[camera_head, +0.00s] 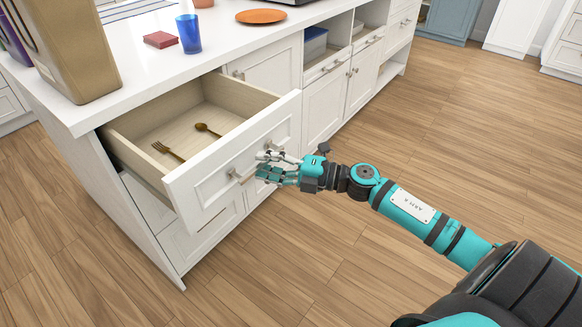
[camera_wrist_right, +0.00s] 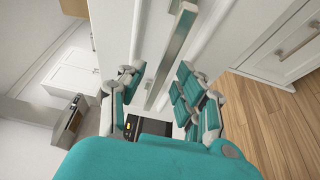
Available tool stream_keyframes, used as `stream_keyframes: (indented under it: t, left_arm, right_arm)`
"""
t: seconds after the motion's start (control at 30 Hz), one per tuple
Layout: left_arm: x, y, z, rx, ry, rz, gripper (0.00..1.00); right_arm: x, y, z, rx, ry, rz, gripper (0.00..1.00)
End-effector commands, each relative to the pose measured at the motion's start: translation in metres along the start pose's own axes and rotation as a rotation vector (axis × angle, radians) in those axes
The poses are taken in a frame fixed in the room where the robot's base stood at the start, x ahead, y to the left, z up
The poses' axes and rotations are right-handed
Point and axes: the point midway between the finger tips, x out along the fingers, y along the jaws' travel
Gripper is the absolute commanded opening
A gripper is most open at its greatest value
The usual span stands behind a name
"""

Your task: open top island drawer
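The top island drawer (camera_head: 215,182) is pulled well out from the white island. A fork (camera_head: 168,151) and a spoon (camera_head: 207,129) lie inside it. Its bar handle (camera_head: 240,177) is on the front panel. My right gripper (camera_head: 270,167) is at the handle, in front of the panel. In the right wrist view, the handle (camera_wrist_right: 174,50) runs between the spread fingers (camera_wrist_right: 158,92), with gaps visible on both sides. Whether any finger touches it is unclear. My left gripper is not in view.
The countertop (camera_head: 150,70) holds a brown container (camera_head: 75,50), a blue cup (camera_head: 188,35), a red box (camera_head: 160,40) and an orange plate (camera_head: 261,16). Closed cabinets (camera_head: 325,105) continue to the right. The wooden floor (camera_head: 450,130) in front is clear.

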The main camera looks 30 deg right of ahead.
Motion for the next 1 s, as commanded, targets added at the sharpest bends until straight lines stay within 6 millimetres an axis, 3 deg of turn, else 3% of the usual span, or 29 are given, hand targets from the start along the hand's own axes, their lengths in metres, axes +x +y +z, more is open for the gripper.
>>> stream_keyframes:
  t: [0.3,0.5,0.7,1.0]
  left_arm:
    - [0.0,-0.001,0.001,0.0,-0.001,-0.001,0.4]
    - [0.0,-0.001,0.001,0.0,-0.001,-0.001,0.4]
    - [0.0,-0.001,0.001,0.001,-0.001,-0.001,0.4]
    - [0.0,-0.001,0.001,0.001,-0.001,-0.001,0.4]
  right_arm:
    - [-0.062,-0.002,-0.001,0.001,-0.001,-0.004,0.34]
    - [-0.093,-0.001,0.0,0.001,0.0,-0.002,0.34]
    - [-0.106,0.0,-0.001,-0.001,0.002,0.0,0.34]
    - [-0.107,0.001,0.0,-0.002,0.002,0.001,0.34]
